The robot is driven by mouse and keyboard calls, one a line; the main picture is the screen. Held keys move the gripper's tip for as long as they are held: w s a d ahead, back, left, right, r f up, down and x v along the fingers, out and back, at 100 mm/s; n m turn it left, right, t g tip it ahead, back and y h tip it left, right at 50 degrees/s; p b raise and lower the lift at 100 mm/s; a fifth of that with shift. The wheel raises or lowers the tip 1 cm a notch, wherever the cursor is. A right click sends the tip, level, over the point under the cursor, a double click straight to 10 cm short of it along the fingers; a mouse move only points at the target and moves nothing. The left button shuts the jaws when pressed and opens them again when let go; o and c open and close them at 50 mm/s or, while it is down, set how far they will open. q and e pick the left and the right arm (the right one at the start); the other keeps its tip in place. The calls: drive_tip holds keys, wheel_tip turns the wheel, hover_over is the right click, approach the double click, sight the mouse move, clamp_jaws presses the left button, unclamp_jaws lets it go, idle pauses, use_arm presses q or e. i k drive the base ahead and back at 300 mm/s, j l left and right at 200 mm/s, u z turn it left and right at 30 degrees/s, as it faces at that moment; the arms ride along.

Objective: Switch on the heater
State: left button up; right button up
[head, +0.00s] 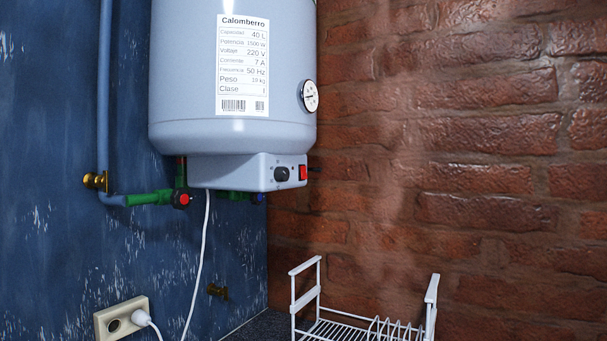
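The heater (180,95) is a light grey cylinder hanging on the blue wall in the upper middle of the head view. A label is on its front and a round gauge (309,96) is on its right side. Under it is a control box (225,172) with a black knob (281,174) and a red switch (303,172). I cannot tell the switch's position. A white cable (206,230) runs down from the box. A white plug (141,318) sits in the wall socket (104,321). Neither of my grippers is in view.
A white wire dish rack (309,297) stands below right of the heater on a dark surface. A blue pipe (104,90) and green fittings with a red valve (181,199) are at the left. A brick wall (480,150) fills the right. The space before the control box is clear.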

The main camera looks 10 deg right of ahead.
sight(304, 176)
drive_tip(key=i+l+u, duration=0.15)
drive_tip(key=l+u, duration=0.15)
drive_tip(key=u, duration=0.2)
drive_tip(key=i+l+u, duration=0.1)
drive_tip(key=l+u, duration=0.2)
drive_tip(key=u, duration=0.15)
